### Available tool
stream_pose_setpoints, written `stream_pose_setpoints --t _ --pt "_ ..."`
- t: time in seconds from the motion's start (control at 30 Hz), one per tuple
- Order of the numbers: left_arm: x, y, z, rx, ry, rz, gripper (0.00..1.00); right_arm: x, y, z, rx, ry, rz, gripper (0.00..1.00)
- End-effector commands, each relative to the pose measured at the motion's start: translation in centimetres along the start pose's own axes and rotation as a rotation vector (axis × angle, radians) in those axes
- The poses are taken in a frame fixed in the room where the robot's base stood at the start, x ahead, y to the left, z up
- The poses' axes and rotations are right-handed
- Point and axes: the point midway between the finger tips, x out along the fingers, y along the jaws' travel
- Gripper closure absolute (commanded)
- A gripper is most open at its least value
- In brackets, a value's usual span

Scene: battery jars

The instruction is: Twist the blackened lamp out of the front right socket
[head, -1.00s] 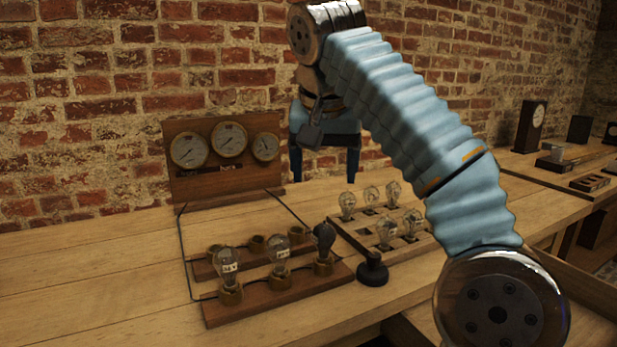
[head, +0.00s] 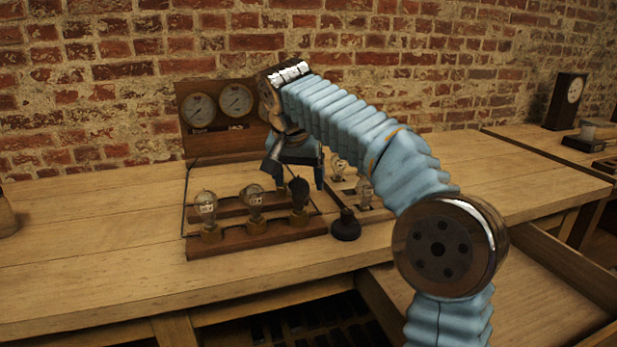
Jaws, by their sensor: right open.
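The blackened lamp (head: 299,188) stands upright in the front right socket (head: 300,217) of the wooden socket board (head: 262,238). Two clearer lamps with small labels stand in the front left (head: 206,202) and front middle (head: 253,194) sockets. My right gripper (head: 294,174) is open, its fingers pointing down. In the picture its two fingers lie to either side of the blackened lamp's upper part. I cannot tell whether they are around the lamp or above and behind it. No contact is visible. My left gripper is not in view.
A meter panel (head: 190,140) stands behind the board, partly hidden by my right arm. A tray with spare clear lamps (head: 339,166) is partly covered by the arm. A black round-based object (head: 345,226) stands right of the board. The table's left side is mostly clear.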

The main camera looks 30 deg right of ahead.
Motion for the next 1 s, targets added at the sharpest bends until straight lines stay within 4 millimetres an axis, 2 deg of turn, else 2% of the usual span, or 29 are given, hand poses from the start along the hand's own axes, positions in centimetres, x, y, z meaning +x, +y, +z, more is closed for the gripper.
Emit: stream_pose_setpoints --t 0.17,0.2,0.6,0.63,0.8,1.0 --pt "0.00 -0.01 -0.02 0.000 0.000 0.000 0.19 0.01 0.00 0.00 0.000 0.000 0.000 0.22" --pt "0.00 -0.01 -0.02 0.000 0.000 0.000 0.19 0.01 0.00 0.00 0.000 0.000 0.000 0.25" --pt "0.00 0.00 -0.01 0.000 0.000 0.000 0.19 -0.02 0.02 0.00 -0.001 0.000 0.000 0.86" --pt "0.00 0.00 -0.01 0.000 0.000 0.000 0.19 -0.03 0.02 0.00 -0.001 0.000 0.000 0.89" --pt "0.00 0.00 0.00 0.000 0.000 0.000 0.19 -0.02 -0.06 0.03 0.063 0.000 0.027 0.89" --pt "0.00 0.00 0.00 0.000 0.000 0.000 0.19 -0.06 -0.01 0.00 0.062 0.000 0.026 0.89"
